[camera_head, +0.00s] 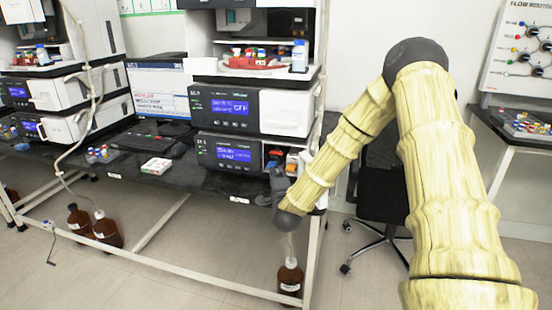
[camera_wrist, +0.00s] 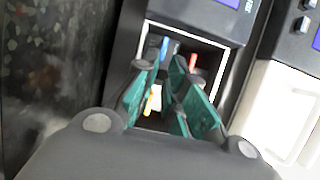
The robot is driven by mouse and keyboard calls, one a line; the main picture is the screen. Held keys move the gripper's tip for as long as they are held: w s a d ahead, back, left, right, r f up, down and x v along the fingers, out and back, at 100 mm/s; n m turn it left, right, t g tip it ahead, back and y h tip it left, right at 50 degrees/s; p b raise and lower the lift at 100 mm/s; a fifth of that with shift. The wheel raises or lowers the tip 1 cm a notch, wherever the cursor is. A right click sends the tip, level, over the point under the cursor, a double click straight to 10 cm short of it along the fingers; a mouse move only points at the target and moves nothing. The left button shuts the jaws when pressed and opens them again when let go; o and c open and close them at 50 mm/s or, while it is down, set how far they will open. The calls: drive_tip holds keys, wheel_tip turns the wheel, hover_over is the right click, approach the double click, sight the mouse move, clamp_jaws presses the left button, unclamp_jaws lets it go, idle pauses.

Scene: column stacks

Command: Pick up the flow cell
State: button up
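My gripper (camera_wrist: 162,78) has teal finger pads, set apart with a gap between them. It points into an open, white-edged compartment (camera_wrist: 222,68) of an instrument. Small blue (camera_wrist: 165,47), red (camera_wrist: 193,62) and yellow (camera_wrist: 149,103) parts show inside, near and between the fingers. I cannot tell which of them is the flow cell, and the fingers partly hide the inside. Nothing is clearly gripped. In the head view my dark wrist (camera_head: 281,190) is just below the lower instrument's open bay, where orange and blue parts (camera_head: 294,161) show.
Stacked instruments (camera_head: 225,152) with blue screens stand on a dark bench (camera_head: 210,182). A red tray (camera_head: 252,63) and a bottle (camera_head: 299,57) sit on top. A keyboard (camera_head: 150,138) and a small white box (camera_head: 156,166) lie to the left. A brown bottle (camera_head: 290,280) stands on the floor below.

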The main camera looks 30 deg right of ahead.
sight(277, 161)
drive_tip(key=x, duration=0.3)
drive_tip(key=shift+w+a, duration=0.25)
drive_tip(key=shift+w, duration=0.15)
drive_tip(key=shift+w+d+f, duration=0.1)
drive_tip(key=shift+w+d, duration=0.25)
drive_tip(key=shift+w, duration=0.1)
clamp_jaws()
